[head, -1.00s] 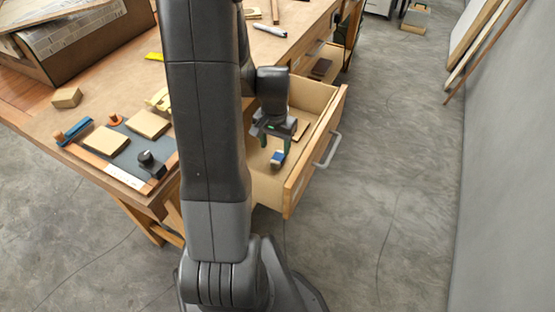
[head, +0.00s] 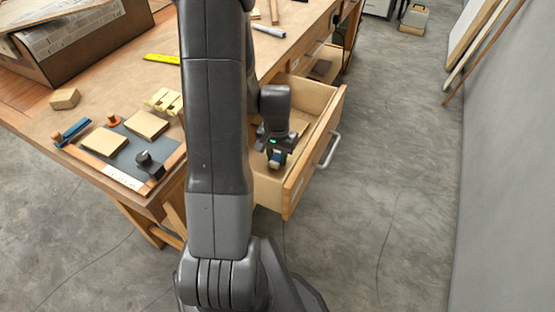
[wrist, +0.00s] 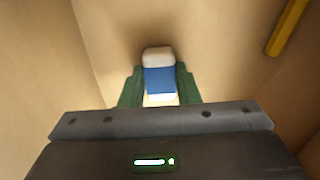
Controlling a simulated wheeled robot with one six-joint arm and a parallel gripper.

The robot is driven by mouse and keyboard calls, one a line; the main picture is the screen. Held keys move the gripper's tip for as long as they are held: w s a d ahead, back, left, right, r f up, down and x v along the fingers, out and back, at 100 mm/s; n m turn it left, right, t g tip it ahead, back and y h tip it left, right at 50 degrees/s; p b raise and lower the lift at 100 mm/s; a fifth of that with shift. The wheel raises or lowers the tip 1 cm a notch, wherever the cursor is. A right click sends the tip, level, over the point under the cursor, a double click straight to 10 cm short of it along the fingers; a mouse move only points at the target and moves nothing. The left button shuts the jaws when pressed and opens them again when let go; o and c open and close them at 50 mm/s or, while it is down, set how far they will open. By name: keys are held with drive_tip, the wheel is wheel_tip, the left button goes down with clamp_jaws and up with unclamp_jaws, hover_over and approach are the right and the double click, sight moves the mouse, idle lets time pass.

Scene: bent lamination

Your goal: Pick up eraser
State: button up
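The eraser (wrist: 160,80), white with a blue sleeve, is between the two green fingers of my gripper (wrist: 160,88) in the wrist view. The fingers lie close along both its sides, with no clear gap, and look shut on it. Its near end is partly hidden by the gripper body.
Drawer walls stand close around my gripper. A yellow rod-like item (wrist: 287,27) lies at the upper right in the wrist view. The workbench (head: 85,105) at left holds a dark mat (head: 122,158) with wooden blocks. Open floor (head: 400,200) lies right of the drawer.

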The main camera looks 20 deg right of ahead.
sight(277, 158)
drive_tip(key=shift+c, duration=1.2)
drive_tip(key=shift+r, duration=0.1)
wheel_tip(277, 158, up, 10)
drive_tip(key=p, duration=0.1)
